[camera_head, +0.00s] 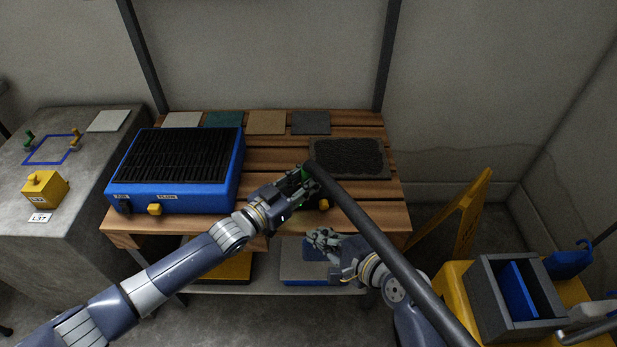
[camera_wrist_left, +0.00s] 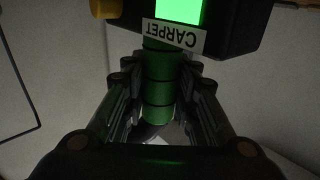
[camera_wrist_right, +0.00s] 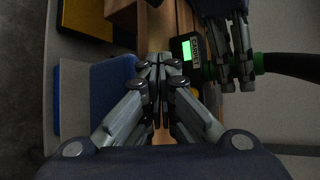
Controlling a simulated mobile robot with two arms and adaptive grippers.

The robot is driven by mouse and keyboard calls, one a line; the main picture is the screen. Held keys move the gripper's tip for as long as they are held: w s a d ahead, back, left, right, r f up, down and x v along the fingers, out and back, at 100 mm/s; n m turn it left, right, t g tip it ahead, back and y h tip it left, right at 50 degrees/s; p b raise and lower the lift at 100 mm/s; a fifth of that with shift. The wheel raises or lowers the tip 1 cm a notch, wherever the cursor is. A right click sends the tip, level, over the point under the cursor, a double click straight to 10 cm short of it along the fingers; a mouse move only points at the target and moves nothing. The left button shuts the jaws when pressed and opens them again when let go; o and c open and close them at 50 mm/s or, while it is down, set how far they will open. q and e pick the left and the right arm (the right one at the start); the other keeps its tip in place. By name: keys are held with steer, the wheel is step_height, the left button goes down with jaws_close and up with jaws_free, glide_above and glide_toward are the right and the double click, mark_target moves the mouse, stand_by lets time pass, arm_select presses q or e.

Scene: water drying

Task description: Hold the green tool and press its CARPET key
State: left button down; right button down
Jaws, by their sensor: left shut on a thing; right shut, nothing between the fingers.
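The green tool (camera_wrist_left: 158,95) has a green ringed grip and a dark head with a bright green lit panel (camera_wrist_left: 180,10) beside a CARPET label (camera_wrist_left: 173,36). A yellow knob (camera_wrist_left: 105,8) sits on the head's edge. My left gripper (camera_head: 301,184) is shut around the grip, hiding much of the tool in the head view. My right gripper (camera_head: 318,238) is shut and empty, below and apart from the tool. In the right wrist view its closed fingertips (camera_wrist_right: 160,62) are left of the lit panel (camera_wrist_right: 187,49), not touching it.
A dark tube (camera_head: 385,245) runs from the tool toward the lower right. The slatted wooden table (camera_head: 275,160) bears a blue box with a black grille (camera_head: 165,197), several flat sample squares and a dark carpet piece (camera_head: 349,157). A yellow cart (camera_head: 455,290) stands lower right.

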arm_select(q)
steer(key=shift+a+f, duration=0.1)
steer(key=shift+f, duration=0.1)
steer(key=c, duration=1.2)
jaws_free()
steer(key=shift+r, duration=0.1)
